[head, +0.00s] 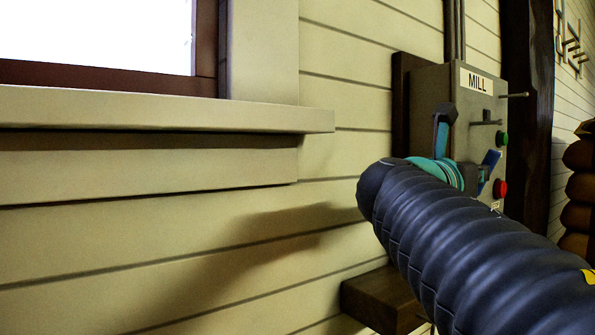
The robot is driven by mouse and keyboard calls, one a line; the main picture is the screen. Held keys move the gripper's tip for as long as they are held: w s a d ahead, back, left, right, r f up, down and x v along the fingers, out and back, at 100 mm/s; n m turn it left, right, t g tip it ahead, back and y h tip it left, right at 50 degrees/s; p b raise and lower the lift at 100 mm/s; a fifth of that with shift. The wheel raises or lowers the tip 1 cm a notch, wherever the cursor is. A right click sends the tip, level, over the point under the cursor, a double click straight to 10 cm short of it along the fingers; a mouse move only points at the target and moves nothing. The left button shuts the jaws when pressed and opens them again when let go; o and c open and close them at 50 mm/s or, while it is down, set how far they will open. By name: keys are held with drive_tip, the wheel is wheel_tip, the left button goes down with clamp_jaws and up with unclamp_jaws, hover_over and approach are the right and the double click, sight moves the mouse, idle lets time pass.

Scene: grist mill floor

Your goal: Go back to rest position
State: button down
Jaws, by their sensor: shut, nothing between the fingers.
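My arm, in a dark ribbed sleeve, reaches from the lower right toward a grey control panel (432,84) labelled MILL on the wall. Teal bands and a dark and teal part, likely my wrist, show in front of the panel's lower left. I cannot make out my gripper or its fingers. The panel has a green button (502,139), a red button (500,188) and a tilted blue piece (491,158) between them. Two thin pegs stick out near its top. The arm hides the panel's lower part.
A window sill (160,112) juts out at the left. A wooden block (375,298) sticks out from the wall below the arm. A dark post (526,110) stands right of the panel, with rounded brown stacked shapes (578,188) at the far right edge.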

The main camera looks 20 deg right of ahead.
drive_tip(key=a+f+m+t+y, duration=0.1)
drive_tip(key=a+f+m+y, duration=0.35)
drive_tip(key=f, duration=0.65)
drive_tip(key=a+f+m+y, duration=0.4)
drive_tip(key=a+f+m, duration=0.15)
drive_tip(key=f, duration=0.65)
drive_tip(key=s+a+f+m+y, duration=0.3)
drive_tip(key=a+f+m+y, duration=0.1)
drive_tip(key=a+f, duration=0.4)
drive_tip(key=s+a+f+m+g+y, duration=0.1)
drive_tip(key=s+a+f+m+y, duration=0.3)
drive_tip(key=a+f+m, duration=0.3)
wheel_tip(320, 180, down, 3)
drive_tip(key=shift+s+a+r+m+y, duration=0.25)
drive_tip(key=shift+a+y, duration=0.3)
drive_tip(key=shift+a, duration=0.7)
